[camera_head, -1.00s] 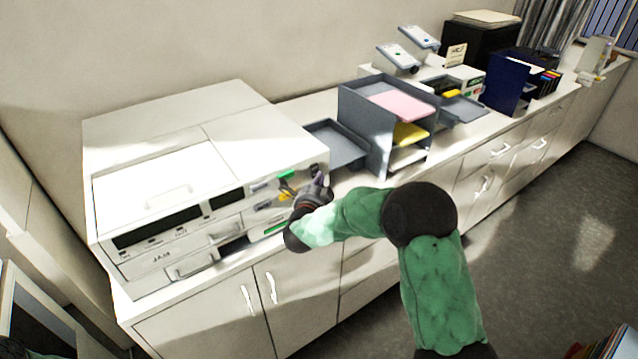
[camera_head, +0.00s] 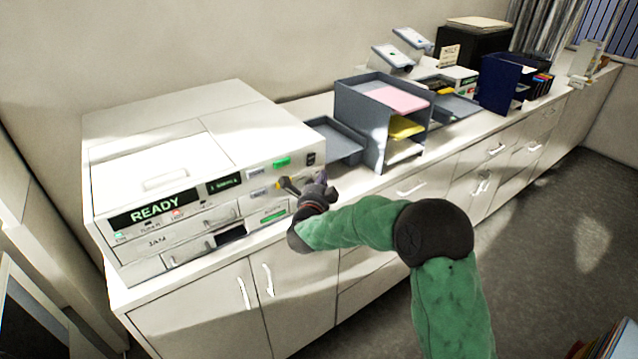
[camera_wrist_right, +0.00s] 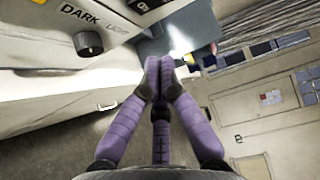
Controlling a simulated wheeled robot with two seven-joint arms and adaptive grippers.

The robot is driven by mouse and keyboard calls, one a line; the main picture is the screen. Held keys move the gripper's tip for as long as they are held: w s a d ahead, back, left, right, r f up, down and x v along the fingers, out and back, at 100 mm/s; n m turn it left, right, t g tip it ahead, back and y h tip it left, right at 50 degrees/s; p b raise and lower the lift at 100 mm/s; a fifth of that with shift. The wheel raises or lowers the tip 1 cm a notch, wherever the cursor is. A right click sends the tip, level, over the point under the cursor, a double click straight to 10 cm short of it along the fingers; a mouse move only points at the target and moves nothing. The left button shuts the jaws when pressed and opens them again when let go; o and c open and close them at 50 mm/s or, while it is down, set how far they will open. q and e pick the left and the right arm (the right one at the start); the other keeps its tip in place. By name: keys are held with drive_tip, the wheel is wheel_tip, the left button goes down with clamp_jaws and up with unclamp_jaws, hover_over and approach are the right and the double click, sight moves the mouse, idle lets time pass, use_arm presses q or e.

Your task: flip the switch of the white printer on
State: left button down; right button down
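The white printer (camera_head: 165,150) stands at the left end of the counter. Its display (camera_head: 152,208) is lit and reads READY, and a smaller display (camera_head: 224,184) beside it is lit too. The small black switch (camera_head: 311,158) is at the upper right of its front; part of a black piece with a white mark (camera_wrist_right: 146,4) shows at the top edge of the right wrist view. My right gripper (camera_wrist_right: 165,64) has its purple fingers together with nothing between them. In the head view it is in front of the printer's right end, below the switch and apart from it. My left gripper is out of view.
A black knob (camera_wrist_right: 88,43) labelled DARK and LIGHT is left of my fingers in the wrist view. A grey tray (camera_head: 338,140) and a paper sorter (camera_head: 360,125) stand right of the printer. White cabinets (camera_head: 205,310) are below; open floor lies to the right.

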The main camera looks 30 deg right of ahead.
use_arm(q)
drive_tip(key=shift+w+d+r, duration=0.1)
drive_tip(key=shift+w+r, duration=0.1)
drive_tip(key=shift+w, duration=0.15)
use_arm(e)
drive_tip(key=f+v, duration=0.1)
drive_tip(key=v, duration=0.8)
drive_tip(key=shift+w+f, duration=0.2)
drive_tip(key=shift+w+a+f, duration=0.1)
drive_tip(key=shift+a, duration=0.05)
